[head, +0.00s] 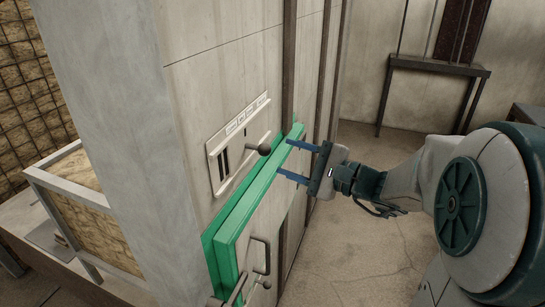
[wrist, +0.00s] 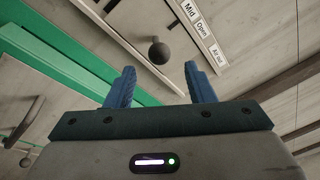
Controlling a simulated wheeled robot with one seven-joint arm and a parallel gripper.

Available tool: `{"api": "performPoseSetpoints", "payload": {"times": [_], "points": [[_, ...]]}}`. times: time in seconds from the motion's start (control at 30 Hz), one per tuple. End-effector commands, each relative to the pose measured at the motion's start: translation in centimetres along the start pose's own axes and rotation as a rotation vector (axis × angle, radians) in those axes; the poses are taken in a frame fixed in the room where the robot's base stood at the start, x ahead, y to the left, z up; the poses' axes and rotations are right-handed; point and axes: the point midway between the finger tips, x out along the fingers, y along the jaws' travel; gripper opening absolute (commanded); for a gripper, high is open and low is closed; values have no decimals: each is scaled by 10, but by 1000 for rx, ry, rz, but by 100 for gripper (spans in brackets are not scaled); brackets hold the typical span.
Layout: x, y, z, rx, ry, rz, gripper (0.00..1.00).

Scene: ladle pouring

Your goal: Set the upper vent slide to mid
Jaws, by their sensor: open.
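The upper vent slide is a pale plate (head: 222,158) with dark slots on the grey wall, above the green frame. Its round dark knob (head: 264,149) sticks out near the plate's right end. In the wrist view the knob (wrist: 159,52) shows ahead of and between my fingers, apart from them. Labels reading "Mid" and "Open" (wrist: 196,18) sit above the knob there, with another label further right. My gripper (head: 291,161) has two blue fingers, open and empty, to the right of the knob and beside the green frame. It also shows in the wrist view (wrist: 158,82).
The green frame (head: 238,215) juts from the wall just below the plate. Dark handles (head: 259,255) stick out lower down. Dark vertical rails (head: 289,60) run up the wall at right. Floor to the right is open, with a small table (head: 438,66) behind.

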Motion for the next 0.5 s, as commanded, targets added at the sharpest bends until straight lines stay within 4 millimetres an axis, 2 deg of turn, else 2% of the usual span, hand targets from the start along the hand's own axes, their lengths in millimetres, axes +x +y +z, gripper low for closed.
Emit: {"api": "performPoseSetpoints", "payload": {"times": [0.03,0.2,0.33,0.5], "points": [[-13,2,-2,-3,3,-4,49],[-44,1,-1,-2,1,-1,49],[-58,1,-1,-1,0,0,49],[-64,0,0,0,0,1,49]]}}
